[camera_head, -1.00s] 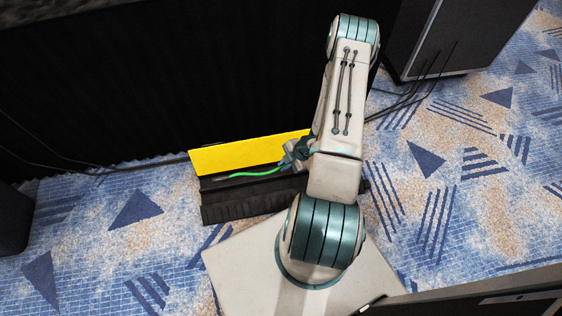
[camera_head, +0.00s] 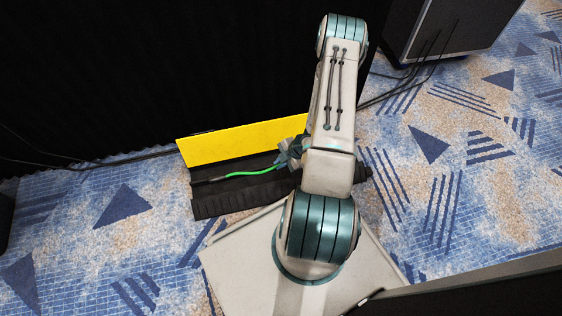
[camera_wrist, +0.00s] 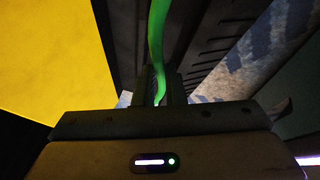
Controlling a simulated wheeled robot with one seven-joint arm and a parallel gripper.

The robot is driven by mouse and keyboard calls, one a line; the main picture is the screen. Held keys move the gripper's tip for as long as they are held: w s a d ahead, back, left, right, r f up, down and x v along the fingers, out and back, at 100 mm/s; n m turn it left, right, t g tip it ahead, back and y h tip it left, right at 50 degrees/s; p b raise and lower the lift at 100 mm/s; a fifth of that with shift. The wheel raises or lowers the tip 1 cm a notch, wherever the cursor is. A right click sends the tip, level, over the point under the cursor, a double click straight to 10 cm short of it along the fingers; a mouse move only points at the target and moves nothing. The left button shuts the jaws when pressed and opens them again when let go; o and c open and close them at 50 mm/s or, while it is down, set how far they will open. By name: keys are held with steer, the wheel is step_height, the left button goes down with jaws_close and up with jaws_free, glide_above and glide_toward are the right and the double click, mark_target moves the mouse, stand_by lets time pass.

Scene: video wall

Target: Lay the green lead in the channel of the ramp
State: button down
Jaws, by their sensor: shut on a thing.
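The green lead (camera_head: 252,173) stretches left from my gripper (camera_head: 289,154) over the dark ramp (camera_head: 236,196), with a dark end at its left. The ramp's yellow lid (camera_head: 235,143) stands open along the back side. In the wrist view my gripper (camera_wrist: 160,99) is shut on the green lead (camera_wrist: 157,40), which runs away from the jaws along the dark ramp (camera_wrist: 203,45). The yellow lid (camera_wrist: 42,50) fills the left of that view. My arm hides the right end of the ramp. I cannot tell whether the lead touches the channel floor.
A black curtain (camera_head: 120,80) hangs behind the ramp. Dark cables (camera_head: 95,163) lie along its foot and run on to the right. A black cabinet (camera_head: 440,25) stands at the back right. Patterned blue carpet (camera_head: 470,200) is open on the right.

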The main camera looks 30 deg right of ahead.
step_height(320, 180, down, 4)
steer(key=shift+f+b, duration=0.25)
steer(key=shift+b, duration=1)
steer(key=shift+f, duration=1)
steer(key=c, duration=1.4)
jaws_free()
steer(key=shift+s, duration=0.1)
steer(key=p+v, duration=0.6)
steer(key=v, duration=0.7)
steer(key=shift+d+r+p, duration=0.2)
steer(key=shift+r+p, duration=0.1)
